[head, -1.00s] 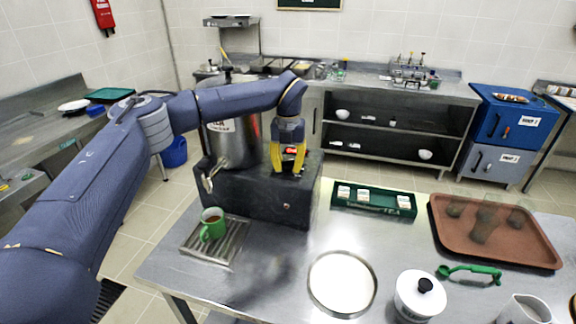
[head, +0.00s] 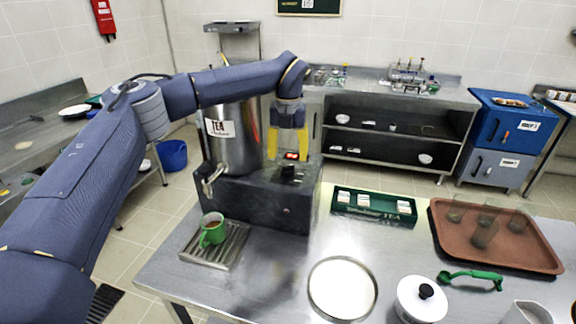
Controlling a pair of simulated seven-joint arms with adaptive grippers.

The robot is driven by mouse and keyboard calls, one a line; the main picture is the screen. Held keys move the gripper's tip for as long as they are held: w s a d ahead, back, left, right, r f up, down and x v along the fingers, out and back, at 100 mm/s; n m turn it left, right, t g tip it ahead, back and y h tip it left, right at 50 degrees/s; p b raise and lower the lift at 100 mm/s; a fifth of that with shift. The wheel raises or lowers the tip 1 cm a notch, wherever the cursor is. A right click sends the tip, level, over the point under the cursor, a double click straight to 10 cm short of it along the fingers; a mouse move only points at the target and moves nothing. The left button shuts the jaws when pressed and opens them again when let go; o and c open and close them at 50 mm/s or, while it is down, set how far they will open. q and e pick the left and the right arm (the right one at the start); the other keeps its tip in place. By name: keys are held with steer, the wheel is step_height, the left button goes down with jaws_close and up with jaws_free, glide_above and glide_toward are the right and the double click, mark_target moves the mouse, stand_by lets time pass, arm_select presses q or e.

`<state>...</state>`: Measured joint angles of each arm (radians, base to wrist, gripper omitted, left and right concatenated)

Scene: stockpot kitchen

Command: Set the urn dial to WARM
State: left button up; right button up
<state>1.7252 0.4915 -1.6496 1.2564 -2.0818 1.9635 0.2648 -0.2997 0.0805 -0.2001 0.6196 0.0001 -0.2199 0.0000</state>
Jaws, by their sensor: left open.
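The tea urn (head: 245,150) is a steel cylinder with a TEA label, on a dark base box (head: 255,204) at the left of the steel table. A black dial (head: 288,173) sits on the base, right of the cylinder, below a small red lit display (head: 291,156). The dial's setting and any WARM mark are too small to read. My left gripper (head: 287,158) has yellow fingers, open and apart, one on each side of the display, above the dial and not gripping it. The arm hides part of the urn's top. My right gripper is not in view.
A green mug (head: 212,232) stands on the drip tray (head: 234,250) below the tap (head: 212,182). A green box of packets (head: 374,214), a brown tray (head: 440,236) with glasses, a round white plate (head: 342,287) and a lidded white pot (head: 421,298) are to the right.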

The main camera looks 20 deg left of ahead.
arm_select(q)
steer(key=shift+r, duration=2.95)
